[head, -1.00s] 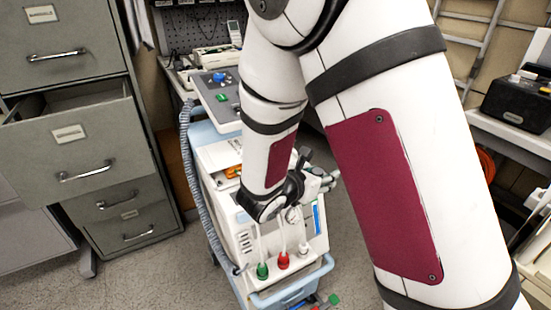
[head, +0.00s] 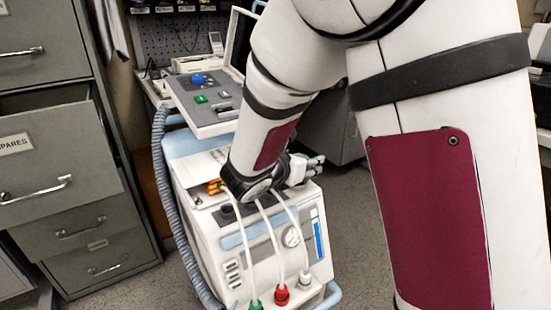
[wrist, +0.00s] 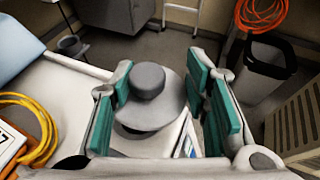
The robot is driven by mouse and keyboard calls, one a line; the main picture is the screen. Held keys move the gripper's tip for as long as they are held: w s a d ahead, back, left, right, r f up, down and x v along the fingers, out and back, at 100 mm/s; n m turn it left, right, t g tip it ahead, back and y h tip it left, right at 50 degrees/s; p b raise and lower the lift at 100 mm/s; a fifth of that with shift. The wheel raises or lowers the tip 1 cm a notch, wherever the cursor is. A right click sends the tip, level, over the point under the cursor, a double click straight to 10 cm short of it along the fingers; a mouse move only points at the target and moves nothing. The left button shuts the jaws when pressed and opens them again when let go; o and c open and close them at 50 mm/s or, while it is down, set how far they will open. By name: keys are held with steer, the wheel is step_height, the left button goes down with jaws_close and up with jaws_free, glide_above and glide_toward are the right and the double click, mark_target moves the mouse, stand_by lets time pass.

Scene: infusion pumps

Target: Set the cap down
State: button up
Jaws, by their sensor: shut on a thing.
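My gripper (wrist: 160,88) has its teal finger pads on either side of a round grey cap (wrist: 149,82) with a wide flange, and is shut on it. The cap is upright, with its knob facing the camera, over the white top of the machine (wrist: 70,92). A dark part shows under the flange; I cannot tell whether the cap touches anything below. In the head view my gripper (head: 303,171) is at the rear right of the machine's top, and the cap cannot be made out there.
A dark round fitting (head: 228,212) and orange cable (head: 215,187) are on the machine's top. White hoses (head: 270,235) run down its front. A tilted control panel (head: 208,105) stands behind. Cabinets (head: 75,200) with an open drawer are left. A bin (wrist: 270,75) stands beyond the machine.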

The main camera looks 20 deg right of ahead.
steer(key=w+a, duration=0.1)
steer(key=w, duration=0.2)
steer(key=w+a+b, duration=0.1)
steer(key=w, duration=0.3)
steer(key=w+a, duration=0.1)
steer(key=w, duration=0.2)
steer(key=shift+w+a, duration=0.2)
steer(key=shift+w, duration=0.15)
step_height(320, 180, down, 4)
steer(key=shift+w+r+b, duration=0.15)
steer(key=shift+b, duration=0.95)
steer(key=shift+r, duration=0.1)
steer(key=o, duration=1.2)
steer(key=shift+c, duration=0.2)
steer(key=shift+a+r, duration=0.1)
steer(key=shift+a, duration=0.1)
steer(key=p+v, duration=0.3)
steer(key=v, duration=0.8)
steer(key=shift+s+a, duration=0.2)
steer(key=shift+s, duration=0.2)
